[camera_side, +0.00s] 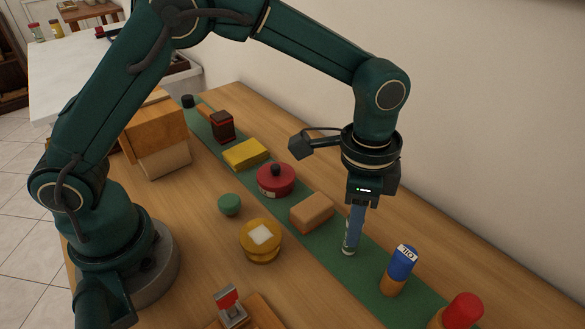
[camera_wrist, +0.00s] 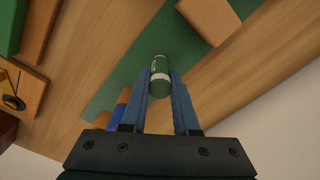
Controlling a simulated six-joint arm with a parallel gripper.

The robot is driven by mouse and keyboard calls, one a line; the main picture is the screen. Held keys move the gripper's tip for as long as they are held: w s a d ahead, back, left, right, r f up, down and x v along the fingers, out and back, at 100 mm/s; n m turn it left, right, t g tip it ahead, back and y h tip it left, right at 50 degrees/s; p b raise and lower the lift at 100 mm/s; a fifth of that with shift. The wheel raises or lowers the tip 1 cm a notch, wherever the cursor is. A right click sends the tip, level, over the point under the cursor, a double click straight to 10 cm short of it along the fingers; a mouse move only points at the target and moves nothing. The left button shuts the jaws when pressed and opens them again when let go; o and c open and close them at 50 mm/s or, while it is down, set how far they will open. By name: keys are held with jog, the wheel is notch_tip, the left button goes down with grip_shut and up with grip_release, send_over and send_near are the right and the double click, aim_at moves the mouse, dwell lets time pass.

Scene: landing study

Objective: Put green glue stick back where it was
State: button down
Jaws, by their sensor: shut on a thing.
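The green glue stick (camera_wrist: 160,78), with a pale band, is between the two fingers of my gripper (camera_wrist: 163,86) in the wrist view. In the side view my gripper (camera_side: 354,228) points down and is shut on the glue stick (camera_side: 348,247), whose lower end shows below the fingers. The stick is nearly upright over the green mat strip (camera_side: 335,275), between the tan block and the blue-and-orange cylinder. I cannot tell whether its lower end touches the mat. The fingers hide most of it in the side view.
The tan block (camera_side: 312,212) is left of my gripper; the blue-and-orange cylinder (camera_side: 402,268) is to the right. A red-capped item (camera_side: 462,310), red tin (camera_side: 276,180), yellow block (camera_side: 246,154), green ball (camera_side: 229,204) and yellow tin (camera_side: 260,243) stand around. Bare wood lies behind the strip.

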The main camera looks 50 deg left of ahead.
jog(key=shift+f, duration=0.15)
jog(key=c, duration=0.7)
grip_release()
jog(key=shift+o, duration=0.2)
notch_tip(320, 180, up, 10)
jog(key=shift+r, duration=0.2)
jog(key=s+a+r+n+t, duration=0.3)
jog(key=s+a+r+n, duration=0.3)
jog(key=a, duration=0.4)
jog(key=s+a+f+n+t, duration=0.2)
jog(key=s+a+f+n, duration=0.2)
jog(key=s, duration=0.3)
jog(key=shift+a+f+n, duration=0.4)
jog(key=shift+a+f, duration=0.1)
jog(key=shift+f, duration=0.1)
